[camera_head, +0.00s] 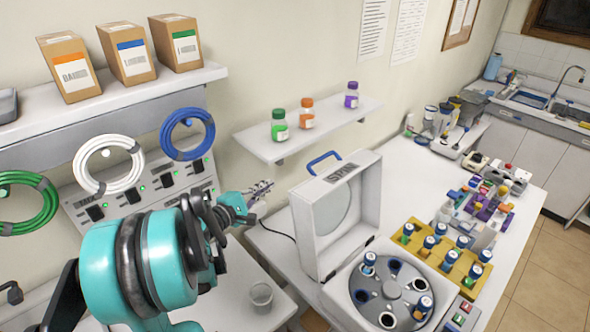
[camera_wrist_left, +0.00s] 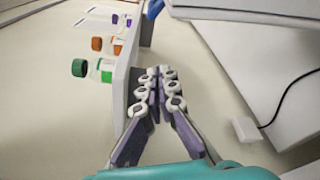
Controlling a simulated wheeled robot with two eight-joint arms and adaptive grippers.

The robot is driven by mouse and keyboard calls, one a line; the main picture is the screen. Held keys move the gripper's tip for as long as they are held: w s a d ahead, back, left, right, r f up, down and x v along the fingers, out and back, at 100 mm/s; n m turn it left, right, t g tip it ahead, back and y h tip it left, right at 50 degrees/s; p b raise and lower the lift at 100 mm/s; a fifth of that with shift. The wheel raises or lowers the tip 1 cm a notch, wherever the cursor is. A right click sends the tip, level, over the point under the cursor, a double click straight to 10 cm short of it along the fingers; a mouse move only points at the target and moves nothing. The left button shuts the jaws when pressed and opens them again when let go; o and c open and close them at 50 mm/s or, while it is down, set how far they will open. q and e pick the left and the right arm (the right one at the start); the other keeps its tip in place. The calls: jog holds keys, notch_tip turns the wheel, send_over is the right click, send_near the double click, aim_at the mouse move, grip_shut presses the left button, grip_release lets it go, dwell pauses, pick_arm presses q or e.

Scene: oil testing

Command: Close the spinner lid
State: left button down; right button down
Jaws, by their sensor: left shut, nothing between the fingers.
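The spinner (camera_head: 345,294) is a white box on the table, with a grey round rotor (camera_head: 392,293) that holds several blue-capped vials. Its white lid (camera_head: 340,215) stands open and upright at the spinner's far left side, with a blue handle (camera_head: 323,160) on its top edge. My left gripper (camera_head: 262,189) is to the left of the lid, apart from it, at about the height of the lid's upper half. In the left wrist view the left gripper (camera_wrist_left: 157,90) has its fingers together with nothing between them. My right gripper is not in view.
A wall shelf (camera_head: 310,128) with green, orange and purple-capped bottles is above and behind the left gripper. Yellow vial racks (camera_head: 440,252) stand right of the spinner.

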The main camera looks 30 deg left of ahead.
pick_arm(q)
jog(key=w+d, duration=0.4)
jog(key=w, duration=0.6)
jog(key=shift+d+r+p, duration=0.2)
jog(key=shift+r+p, duration=0.15)
jog(key=shift+r, duration=0.05)
jog(key=shift+d+r, duration=0.1)
